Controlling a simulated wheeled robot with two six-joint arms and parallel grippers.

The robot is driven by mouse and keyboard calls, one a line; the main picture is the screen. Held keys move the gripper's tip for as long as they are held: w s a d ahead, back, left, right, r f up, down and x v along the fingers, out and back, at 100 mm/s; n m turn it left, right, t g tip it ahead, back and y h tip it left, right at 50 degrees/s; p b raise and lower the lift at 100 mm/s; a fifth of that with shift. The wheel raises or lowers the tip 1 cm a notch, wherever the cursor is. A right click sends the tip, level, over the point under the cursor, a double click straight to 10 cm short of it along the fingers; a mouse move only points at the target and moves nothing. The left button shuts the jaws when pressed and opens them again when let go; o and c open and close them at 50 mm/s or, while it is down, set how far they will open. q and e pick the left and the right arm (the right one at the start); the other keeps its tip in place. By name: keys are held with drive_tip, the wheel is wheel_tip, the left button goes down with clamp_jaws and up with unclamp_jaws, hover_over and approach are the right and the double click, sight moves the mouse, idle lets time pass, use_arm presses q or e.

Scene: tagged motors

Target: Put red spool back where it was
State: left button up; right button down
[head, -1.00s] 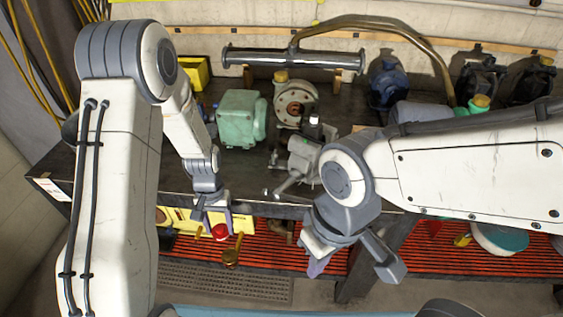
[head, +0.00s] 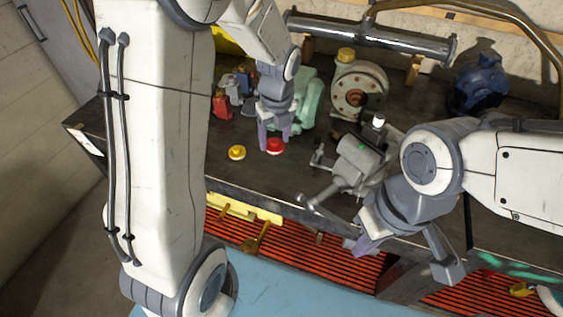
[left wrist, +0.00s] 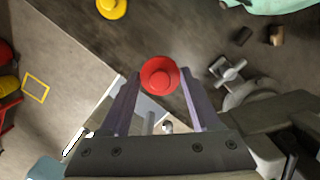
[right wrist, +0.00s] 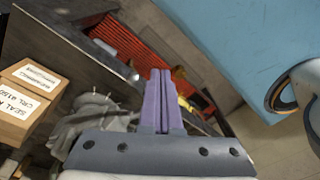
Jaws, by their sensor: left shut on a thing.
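The red spool (head: 275,147) is between the fingertips of my left gripper (head: 274,143), which is shut on it. In the head view they are over the dark bench top, just right of a yellow spool (head: 237,152). In the left wrist view the red spool (left wrist: 160,75) shows between the two purple fingers. I cannot tell whether it touches the bench. My right gripper (right wrist: 162,75) is shut and empty, its fingers together. It is low in front of the bench edge, to the right.
A grey machine (head: 358,165) stands right of the left gripper. A green housing (head: 309,100) and a round flanged part (head: 359,92) stand behind. A yellow rack (head: 243,208) and red slatted shelf (head: 320,263) lie below the front edge. Bare bench is in front of the spools.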

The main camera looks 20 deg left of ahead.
use_arm(q)
drive_tip(key=shift+w+r+m, duration=0.15)
drive_tip(key=shift+w+m, duration=0.1)
drive_tip(key=shift+m, duration=0.15)
drive_tip(key=shift+w, duration=0.1)
hover_over(277, 167)
drive_tip(key=shift+m, duration=0.3)
drive_tip(key=f, duration=0.5)
drive_tip(key=shift+s+d+f, duration=0.1)
drive_tip(key=shift+s+f, duration=0.15)
drive_tip(key=shift+f, duration=2.15)
drive_tip(key=shift+f, duration=0.15)
drive_tip(key=o, duration=1)
drive_tip(key=shift+o, duration=0.2)
